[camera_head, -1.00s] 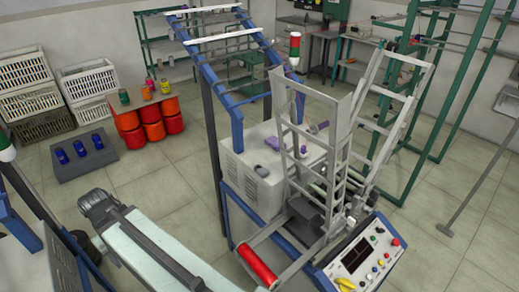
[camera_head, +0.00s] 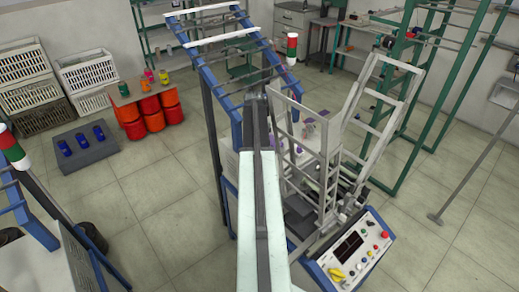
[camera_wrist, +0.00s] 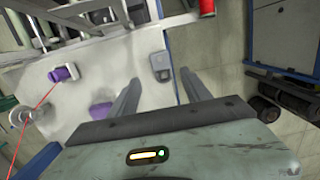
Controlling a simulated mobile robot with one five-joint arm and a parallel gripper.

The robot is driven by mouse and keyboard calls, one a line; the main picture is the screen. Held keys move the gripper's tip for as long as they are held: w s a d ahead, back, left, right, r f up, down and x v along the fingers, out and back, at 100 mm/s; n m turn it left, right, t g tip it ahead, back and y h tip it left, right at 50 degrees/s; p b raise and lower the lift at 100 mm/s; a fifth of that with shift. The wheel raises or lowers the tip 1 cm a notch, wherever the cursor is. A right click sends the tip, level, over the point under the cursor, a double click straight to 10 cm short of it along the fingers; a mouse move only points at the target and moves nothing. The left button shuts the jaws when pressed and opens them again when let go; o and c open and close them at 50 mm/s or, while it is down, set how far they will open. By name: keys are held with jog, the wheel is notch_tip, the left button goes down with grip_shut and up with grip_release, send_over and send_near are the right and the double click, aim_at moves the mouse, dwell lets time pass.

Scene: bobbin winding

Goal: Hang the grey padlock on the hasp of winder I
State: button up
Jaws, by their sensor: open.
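My gripper (camera_wrist: 160,74) is open in the wrist view, its two grey fingers apart above a pale flat surface (camera_wrist: 90,75). A small grey piece with a darker rounded end (camera_wrist: 160,62) shows between and beyond the fingertips. It may be the grey padlock, but I cannot be sure. In the head view my pale arm reaches over the winder, and the gripper is not clearly seen. The winder has a blue frame and a control panel (camera_head: 352,252). Its number is not readable, and I cannot make out a hasp.
A purple bobbin (camera_wrist: 62,74) with red thread and a purple piece (camera_wrist: 101,112) lie on the pale surface. Upright grey ladder frames (camera_head: 375,115) stand right of my arm. Open floor (camera_head: 165,205) lies to the left.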

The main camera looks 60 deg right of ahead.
jog(key=f+b, duration=0.6)
jog(key=s+f+b, duration=0.1)
jog(key=f+b, duration=0.2)
jog(key=shift+a, duration=0.25)
grip_shut()
notch_tip(320, 180, up, 5)
jog(key=p, duration=0.5)
jog(key=shift+r, duration=0.2)
jog(key=shift+w+f, duration=0.1)
jog(key=shift+f, duration=0.1)
